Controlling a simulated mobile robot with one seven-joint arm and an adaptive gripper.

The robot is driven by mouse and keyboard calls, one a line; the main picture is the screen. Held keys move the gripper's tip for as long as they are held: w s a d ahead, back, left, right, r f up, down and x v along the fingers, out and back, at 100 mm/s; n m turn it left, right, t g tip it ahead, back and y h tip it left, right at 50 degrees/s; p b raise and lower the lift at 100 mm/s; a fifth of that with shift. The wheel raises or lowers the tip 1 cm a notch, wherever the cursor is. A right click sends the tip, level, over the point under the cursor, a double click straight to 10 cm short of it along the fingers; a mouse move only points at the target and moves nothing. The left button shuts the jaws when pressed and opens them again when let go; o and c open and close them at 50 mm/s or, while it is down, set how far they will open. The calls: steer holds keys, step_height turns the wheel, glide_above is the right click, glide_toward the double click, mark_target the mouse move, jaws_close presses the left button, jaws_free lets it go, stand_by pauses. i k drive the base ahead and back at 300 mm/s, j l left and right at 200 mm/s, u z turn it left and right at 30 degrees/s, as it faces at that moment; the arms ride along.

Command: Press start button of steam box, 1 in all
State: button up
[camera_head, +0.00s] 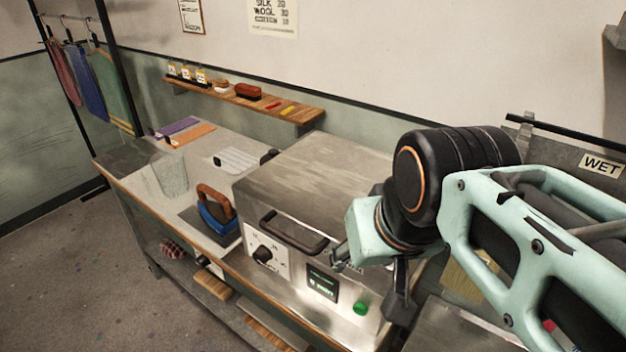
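The steam box (310,190) is a grey metal case on the bench, with a black bar handle (293,234) across its front. Its front face carries a dial (264,254), a small dark display with green lettering (322,284) and a round green button (360,308) at the lower right. My gripper (398,300) is in front of the right end of the box, just right of the green button in the picture. A gap shows between them in the picture; the depth is unclear. My wrist hides part of the gripper and the box's right side, so the finger opening cannot be made out.
A wall shelf (290,113) holds jars and a red brush. A "WET" sign (601,166) is at right. Floor at the lower left is clear.

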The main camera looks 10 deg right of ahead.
mark_target(361, 310)
steer(key=k+l, duration=0.15)
steer(key=l+u, duration=0.5)
steer(key=k+j+z, duration=0.4)
steer(key=i+u, duration=0.1)
steer(key=u, duration=0.25)
steer(key=k+j+z, duration=0.15)
steer(key=k+j, duration=0.25)
steer(key=j, duration=0.15)
